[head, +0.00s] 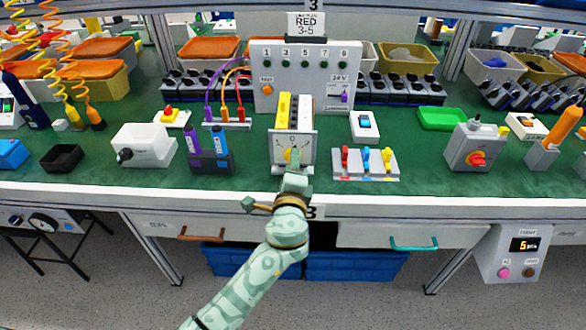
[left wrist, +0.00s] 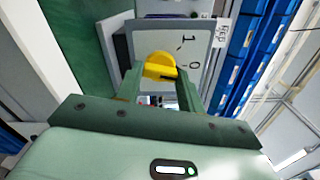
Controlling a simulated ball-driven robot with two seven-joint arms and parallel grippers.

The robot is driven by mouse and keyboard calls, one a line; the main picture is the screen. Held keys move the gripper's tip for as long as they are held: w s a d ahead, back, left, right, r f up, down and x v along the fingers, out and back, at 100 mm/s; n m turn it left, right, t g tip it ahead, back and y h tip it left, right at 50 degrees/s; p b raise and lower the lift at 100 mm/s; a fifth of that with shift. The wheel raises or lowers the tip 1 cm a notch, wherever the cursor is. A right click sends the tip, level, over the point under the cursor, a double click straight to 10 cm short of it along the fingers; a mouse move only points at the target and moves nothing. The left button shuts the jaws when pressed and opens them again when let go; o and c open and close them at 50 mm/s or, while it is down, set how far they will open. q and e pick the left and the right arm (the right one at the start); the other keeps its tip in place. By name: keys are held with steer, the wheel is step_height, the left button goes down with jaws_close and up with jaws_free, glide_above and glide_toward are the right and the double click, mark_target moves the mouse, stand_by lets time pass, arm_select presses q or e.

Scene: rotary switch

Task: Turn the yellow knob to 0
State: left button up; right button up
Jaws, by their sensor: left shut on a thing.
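The yellow knob (left wrist: 160,66) sits on the light grey face of a switch box (head: 279,140) at the middle of the bench. The marks 1 and 0 (left wrist: 194,64) show on the plate in the left wrist view. The knob's dark pointer line lies toward the side of the 0. My left gripper (left wrist: 160,86) has its fingers on either side of the knob, shut on it. It also shows in the head view (head: 293,168). My right gripper is not in view.
A plate with red, blue and yellow levers (head: 366,176) lies to the right. A grey box with a red knob (head: 472,147) stands further right. Drawers and blue bins (head: 350,267) are below.

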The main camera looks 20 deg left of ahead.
arm_select(q)
steer(key=shift+f+n+b, duration=0.2)
steer(key=shift+n+b, duration=0.4)
steer(key=shift+n, duration=0.6)
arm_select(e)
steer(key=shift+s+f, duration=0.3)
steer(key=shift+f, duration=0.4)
arm_select(q)
steer(key=o, duration=1)
steer(key=shift+r, duration=0.15)
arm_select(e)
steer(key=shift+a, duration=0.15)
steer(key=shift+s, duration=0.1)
